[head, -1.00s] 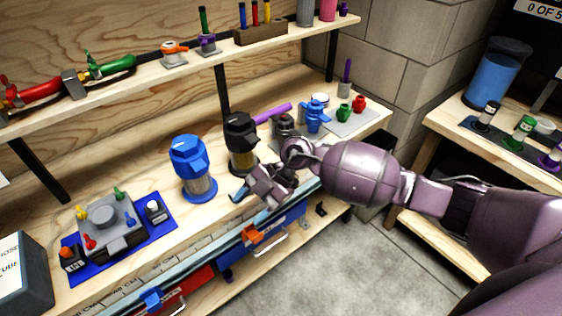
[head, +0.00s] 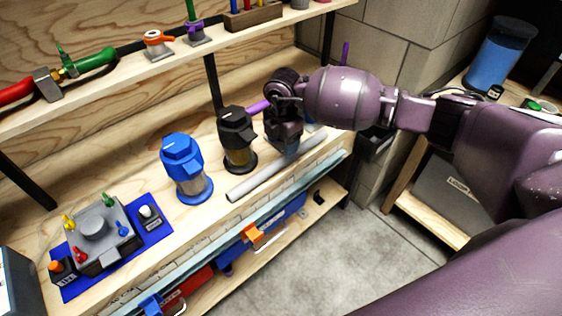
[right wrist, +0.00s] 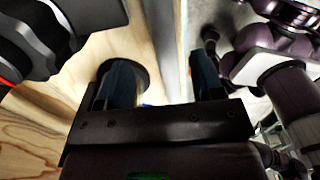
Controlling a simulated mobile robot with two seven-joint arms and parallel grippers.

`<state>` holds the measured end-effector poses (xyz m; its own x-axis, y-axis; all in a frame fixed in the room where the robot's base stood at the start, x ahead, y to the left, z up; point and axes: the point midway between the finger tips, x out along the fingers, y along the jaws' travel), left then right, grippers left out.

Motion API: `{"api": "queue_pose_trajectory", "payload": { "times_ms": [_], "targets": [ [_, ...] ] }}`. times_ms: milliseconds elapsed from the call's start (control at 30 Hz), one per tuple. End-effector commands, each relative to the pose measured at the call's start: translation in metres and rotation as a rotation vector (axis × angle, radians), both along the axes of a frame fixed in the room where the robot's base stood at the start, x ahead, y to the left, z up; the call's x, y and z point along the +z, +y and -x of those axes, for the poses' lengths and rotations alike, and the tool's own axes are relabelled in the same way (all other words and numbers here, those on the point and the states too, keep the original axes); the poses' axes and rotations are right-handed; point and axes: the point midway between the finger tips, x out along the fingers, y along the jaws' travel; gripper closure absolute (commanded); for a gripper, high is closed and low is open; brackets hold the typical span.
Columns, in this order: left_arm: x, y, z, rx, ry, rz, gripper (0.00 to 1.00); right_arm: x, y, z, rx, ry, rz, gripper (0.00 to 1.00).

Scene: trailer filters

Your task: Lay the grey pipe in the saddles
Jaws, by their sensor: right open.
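The grey pipe (head: 258,179) lies slantwise along the front of the workbench, right of the blue-capped filter. My right gripper (head: 286,147) is over its far part, close to it, and hides some of it. In the right wrist view my open right gripper (right wrist: 163,82) has its two dark fingers apart. A grey band (right wrist: 164,45), probably the pipe, runs between them. I cannot tell whether the fingers touch it. I cannot make out the saddles. My left gripper is not in view.
A blue-capped filter (head: 185,172) and a black-capped filter (head: 238,142) stand behind and left of the pipe. A purple rod (head: 259,107) is behind them. A grey device on a blue mat (head: 152,238) is at left. A shelf (head: 130,82) runs above.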

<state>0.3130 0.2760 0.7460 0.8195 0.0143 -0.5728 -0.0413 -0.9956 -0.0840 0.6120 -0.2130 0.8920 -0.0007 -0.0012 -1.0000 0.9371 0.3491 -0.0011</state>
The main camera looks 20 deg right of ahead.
Motion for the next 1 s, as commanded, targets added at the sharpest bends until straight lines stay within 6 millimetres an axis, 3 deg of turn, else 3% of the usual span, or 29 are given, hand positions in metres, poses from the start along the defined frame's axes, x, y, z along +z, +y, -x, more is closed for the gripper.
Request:
{"api": "queue_pose_trajectory", "payload": {
  "times_ms": [267,600,833,867,1000],
  "targets": [
    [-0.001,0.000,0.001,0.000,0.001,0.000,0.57,-0.020,0.000,0.002,0.001,0.002,-0.002,0.39],
    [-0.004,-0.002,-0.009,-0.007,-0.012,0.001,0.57,-0.062,-0.002,0.004,0.001,0.004,-0.001,0.39],
    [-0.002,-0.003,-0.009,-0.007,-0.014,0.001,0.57,-0.063,-0.002,0.004,0.001,-0.001,-0.001,0.39],
    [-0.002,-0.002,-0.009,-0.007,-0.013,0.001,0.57,-0.063,-0.002,0.004,0.001,-0.001,-0.001,0.40],
    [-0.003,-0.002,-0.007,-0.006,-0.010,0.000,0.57,-0.063,-0.002,0.004,0.001,-0.001,-0.001,0.62]
  ]
}}
